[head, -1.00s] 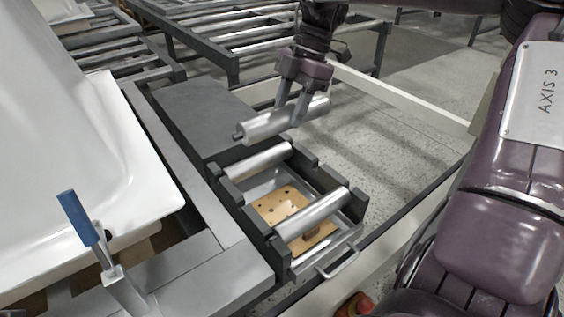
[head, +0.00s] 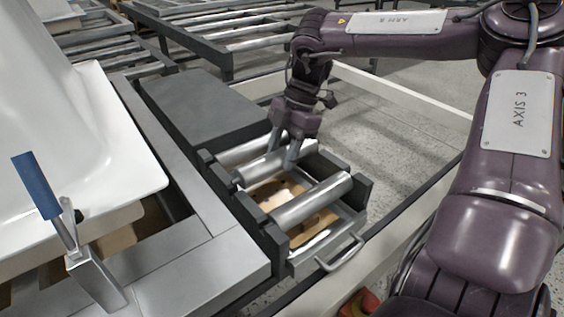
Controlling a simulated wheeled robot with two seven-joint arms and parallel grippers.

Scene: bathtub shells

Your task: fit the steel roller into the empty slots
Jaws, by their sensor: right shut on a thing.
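My right gripper (head: 285,155) is shut around the middle of a steel roller (head: 256,169), fingers pointing down. The roller lies crosswise over the dark slotted frame (head: 277,243), between two rollers in that frame: a rear one (head: 240,152) and a front one (head: 312,201). It runs roughly parallel to them. Its near end is close to the frame's left side wall. I cannot tell whether its ends sit in the slots or hover just above, and it partly covers the slots. My left gripper is not in view.
A white bathtub shell (head: 75,130) stands at left, with a blue-handled clamp (head: 37,186) before it. A dark flat block (head: 205,112) lies behind the frame. A tan board (head: 275,197) lies under the rollers. A metal handle (head: 340,256) sticks out in front.

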